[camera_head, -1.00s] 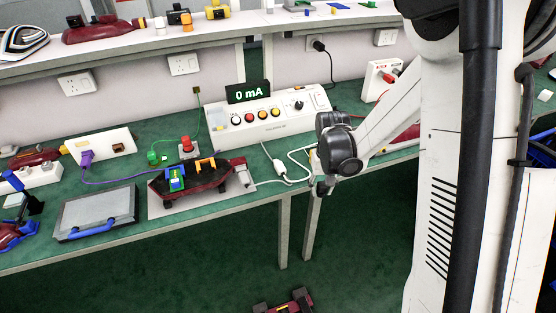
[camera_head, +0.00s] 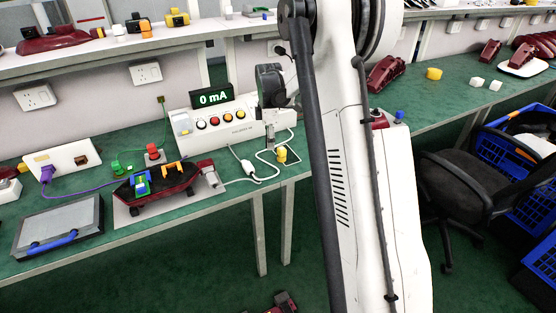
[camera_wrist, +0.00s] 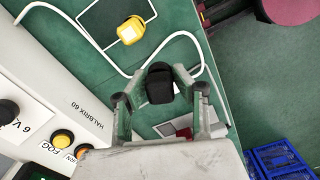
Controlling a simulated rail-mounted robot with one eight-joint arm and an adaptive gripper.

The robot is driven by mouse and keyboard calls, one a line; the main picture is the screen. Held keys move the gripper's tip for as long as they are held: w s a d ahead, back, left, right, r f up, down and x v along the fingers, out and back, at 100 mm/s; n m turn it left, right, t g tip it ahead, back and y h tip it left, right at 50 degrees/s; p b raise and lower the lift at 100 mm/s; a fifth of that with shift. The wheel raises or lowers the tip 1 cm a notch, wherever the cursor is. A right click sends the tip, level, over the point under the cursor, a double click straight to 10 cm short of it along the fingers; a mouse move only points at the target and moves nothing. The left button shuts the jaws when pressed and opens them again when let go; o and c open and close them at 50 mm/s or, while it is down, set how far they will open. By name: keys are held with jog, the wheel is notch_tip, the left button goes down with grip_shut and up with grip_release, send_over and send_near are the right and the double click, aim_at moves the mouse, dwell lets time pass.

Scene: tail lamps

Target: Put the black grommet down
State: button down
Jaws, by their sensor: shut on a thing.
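My gripper (camera_wrist: 160,95) is shut on the black grommet (camera_wrist: 160,82) in the wrist view, with one finger on each side of it. The green tabletop (camera_wrist: 205,75) shows below and around it. The grommet cannot be made out there. A yellow piece (camera_head: 282,155) stands in a white-outlined area close to the right; the wrist view also shows it (camera_wrist: 131,30).
A white cable (camera_head: 262,178) loops on the table near my gripper. A dark red lamp (camera_head: 165,187) lies on a plate at left, beside a grey case (camera_head: 58,228). A red and white patch (camera_wrist: 182,124) shows past the fingers. Blue crates (camera_head: 498,168) and a chair (camera_head: 470,185) are at right.

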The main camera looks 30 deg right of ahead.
jog(key=d+r+n+b, duration=0.15)
jog(key=d+n, duration=0.25)
jog(key=d, duration=0.4)
send_over(312, 149)
notch_tip(312, 149, down, 7)
jog(key=shift+a+r, duration=0.15)
jog(key=shift+r, duration=0.05)
jog(key=shift+f+b, duration=0.5)
jog(key=shift+f, duration=1.5)
jog(key=shift+f, duration=0.15)
jog(key=c, duration=1.4)
grip_release()
